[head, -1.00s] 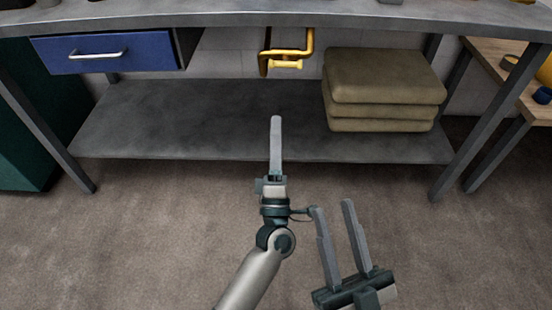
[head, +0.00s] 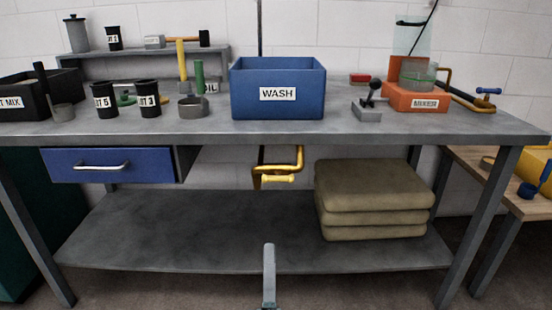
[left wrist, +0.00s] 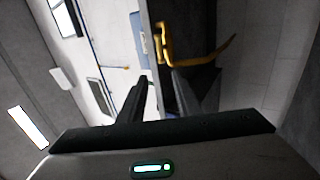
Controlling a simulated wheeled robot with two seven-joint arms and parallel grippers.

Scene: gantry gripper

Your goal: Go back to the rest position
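My left gripper (head: 269,262) shows at the bottom middle of the head view, in front of the lower shelf. It is seen edge-on there, as one grey finger pointing up. In the left wrist view both fingers of the left gripper (left wrist: 160,85) stand apart with nothing between them. My right gripper is not in view.
A grey workbench (head: 300,132) fills the head view, bearing a blue WASH bin (head: 300,75) and an orange mixer (head: 415,97). Below are a blue drawer (head: 85,168), a yellow crank handle (head: 280,178) and a stack of folded sacks (head: 375,200). The lower shelf's left part is clear.

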